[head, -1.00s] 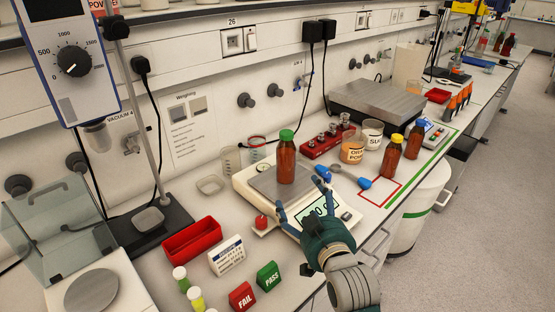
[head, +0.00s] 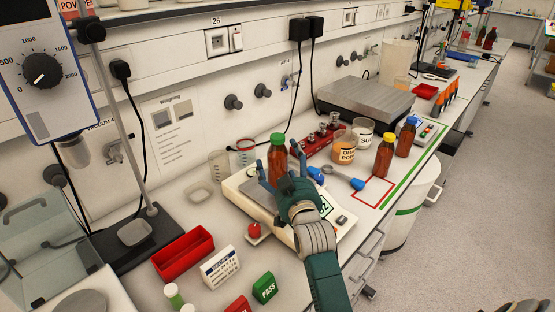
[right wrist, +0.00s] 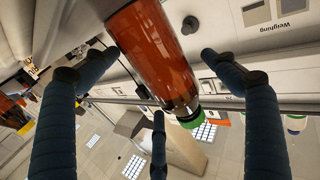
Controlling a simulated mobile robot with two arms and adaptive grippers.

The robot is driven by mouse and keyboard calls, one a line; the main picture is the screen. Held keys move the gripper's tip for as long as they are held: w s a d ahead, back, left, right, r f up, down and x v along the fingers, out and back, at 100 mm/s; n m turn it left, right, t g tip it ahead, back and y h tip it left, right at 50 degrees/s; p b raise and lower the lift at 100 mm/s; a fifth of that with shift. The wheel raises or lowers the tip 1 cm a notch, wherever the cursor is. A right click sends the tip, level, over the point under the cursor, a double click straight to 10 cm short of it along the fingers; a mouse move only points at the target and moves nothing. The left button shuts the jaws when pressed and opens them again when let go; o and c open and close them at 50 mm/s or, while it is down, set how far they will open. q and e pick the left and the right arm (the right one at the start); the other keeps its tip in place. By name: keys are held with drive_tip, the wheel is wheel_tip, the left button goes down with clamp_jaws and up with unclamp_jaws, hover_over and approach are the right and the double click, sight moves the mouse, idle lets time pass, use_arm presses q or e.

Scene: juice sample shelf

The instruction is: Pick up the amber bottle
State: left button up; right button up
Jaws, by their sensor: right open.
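An amber bottle with a green cap (head: 277,150) stands upright on the plate of the white balance (head: 240,190). My right gripper (head: 280,163) is open at the bottle, its fingers reaching up on either side of it. The gripper hides the bottle's lower part in the head view. In the right wrist view the amber bottle (right wrist: 155,55) lies between the spread blue fingers, with visible gaps to the side fingers. Two other amber bottles, one with a yellow cap (head: 384,158) and one with a blue cap (head: 405,139), stand to the right. My left gripper is not in view.
Blue-handled items (head: 345,178) lie right of the balance. A red tray (head: 183,254) and a green PASS block (head: 265,288) stand in front left.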

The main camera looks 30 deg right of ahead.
drive_tip(key=shift+w+d, duration=0.2)
drive_tip(key=shift+w, duration=0.4)
drive_tip(key=shift+w+d+f, duration=0.1)
drive_tip(key=shift+w+f, duration=0.05)
drive_tip(key=shift+w, duration=0.1)
drive_tip(key=shift+s, duration=0.1)
drive_tip(key=shift+c, duration=1)
drive_tip(key=c, duration=1.5)
use_arm(q)
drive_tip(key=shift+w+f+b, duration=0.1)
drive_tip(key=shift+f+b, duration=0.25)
drive_tip(key=shift+b, duration=0.15)
use_arm(e)
drive_tip(key=shift+o, duration=0.2)
wheel_tip(320, 180, up, 20)
